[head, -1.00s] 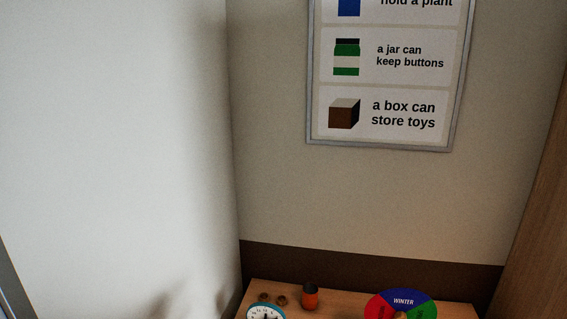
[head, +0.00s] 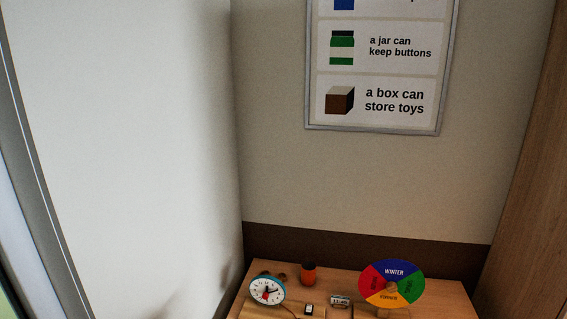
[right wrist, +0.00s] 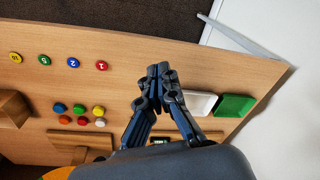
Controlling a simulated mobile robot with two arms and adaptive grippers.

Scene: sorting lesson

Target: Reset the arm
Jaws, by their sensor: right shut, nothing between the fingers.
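My right gripper (right wrist: 160,88) shows in the right wrist view with its fingertips together and nothing between them. It is over the wooden table (right wrist: 130,60), near the middle of that picture. Neither gripper shows in the head view, and my left gripper is in no view.
The table (head: 345,270) holds a toy clock (head: 267,291), an orange jar (head: 308,274) and a season wheel (head: 392,284). The right wrist view shows several coloured discs, a white tray (right wrist: 199,103) and a green tray (right wrist: 235,105). A wall chart (head: 378,70) hangs behind.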

